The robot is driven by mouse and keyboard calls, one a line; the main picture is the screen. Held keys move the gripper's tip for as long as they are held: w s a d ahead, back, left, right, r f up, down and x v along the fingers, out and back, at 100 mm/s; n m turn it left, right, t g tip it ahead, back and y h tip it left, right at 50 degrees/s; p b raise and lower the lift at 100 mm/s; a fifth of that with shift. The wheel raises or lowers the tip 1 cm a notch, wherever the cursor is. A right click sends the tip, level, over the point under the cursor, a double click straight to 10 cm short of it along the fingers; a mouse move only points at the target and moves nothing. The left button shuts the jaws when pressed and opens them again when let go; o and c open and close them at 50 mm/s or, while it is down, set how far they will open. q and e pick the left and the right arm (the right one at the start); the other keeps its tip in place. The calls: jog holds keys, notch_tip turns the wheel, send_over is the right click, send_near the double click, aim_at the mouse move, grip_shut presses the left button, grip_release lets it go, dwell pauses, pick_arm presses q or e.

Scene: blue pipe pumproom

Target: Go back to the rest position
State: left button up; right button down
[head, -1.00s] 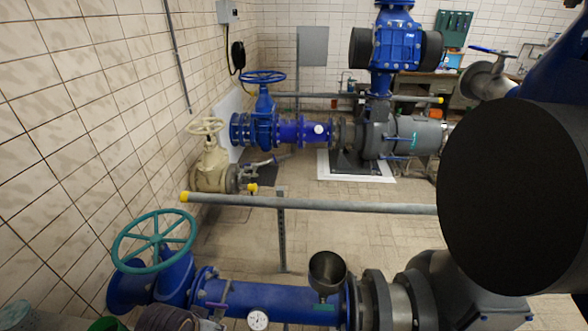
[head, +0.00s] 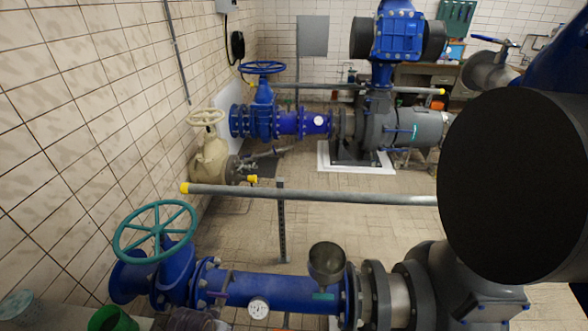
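Neither of my grippers shows in the head view, so I cannot see whether they are open or shut. No held object is visible. The task names no object of its own. A blue pipe (head: 275,291) with a teal handwheel (head: 155,231) and a round gauge (head: 258,310) runs along the bottom of the head view.
A large black cylinder (head: 510,185) fills the right side. A grey rail (head: 320,197) with a yellow end crosses the middle. A green container (head: 112,319) stands at the bottom left. Tiled floor (head: 345,230) shows clear behind the blue pipe. A tiled wall (head: 70,110) closes the left.

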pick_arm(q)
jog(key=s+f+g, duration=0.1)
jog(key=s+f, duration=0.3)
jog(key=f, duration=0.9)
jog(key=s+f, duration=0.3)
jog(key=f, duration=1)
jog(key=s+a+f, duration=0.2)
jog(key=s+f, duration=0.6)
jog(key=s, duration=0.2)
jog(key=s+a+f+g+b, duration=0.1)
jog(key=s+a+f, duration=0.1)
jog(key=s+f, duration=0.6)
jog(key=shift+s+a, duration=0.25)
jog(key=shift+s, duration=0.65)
